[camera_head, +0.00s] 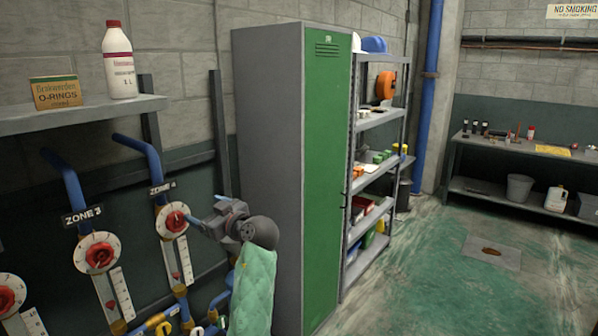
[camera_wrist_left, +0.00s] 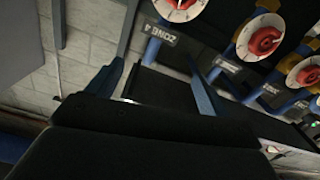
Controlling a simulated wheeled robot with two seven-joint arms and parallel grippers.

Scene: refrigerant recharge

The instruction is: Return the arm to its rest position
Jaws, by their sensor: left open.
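My left arm, in a pale green sleeve (camera_head: 254,285), rises from the bottom of the head view. Its gripper (camera_head: 203,208) points left, close to the red-centred ZONE 4 dial (camera_head: 174,221). One fingertip appears near or in front of the dial's right edge; I cannot tell if it touches. In the left wrist view the gripper (camera_wrist_left: 158,75) has two blue-grey fingers spread wide, with nothing held between them. The ZONE 4 label (camera_wrist_left: 161,34) shows beyond the fingers, upside down. My right gripper is in neither view.
A grey locker with a green door (camera_head: 328,170) stands right of the gripper. A shelf (camera_head: 85,113) above the dials holds a white bottle (camera_head: 119,62) and an O-rings box (camera_head: 56,92). The ZONE 3 dial (camera_head: 100,254) is at left. Open floor (camera_head: 440,285) lies at right.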

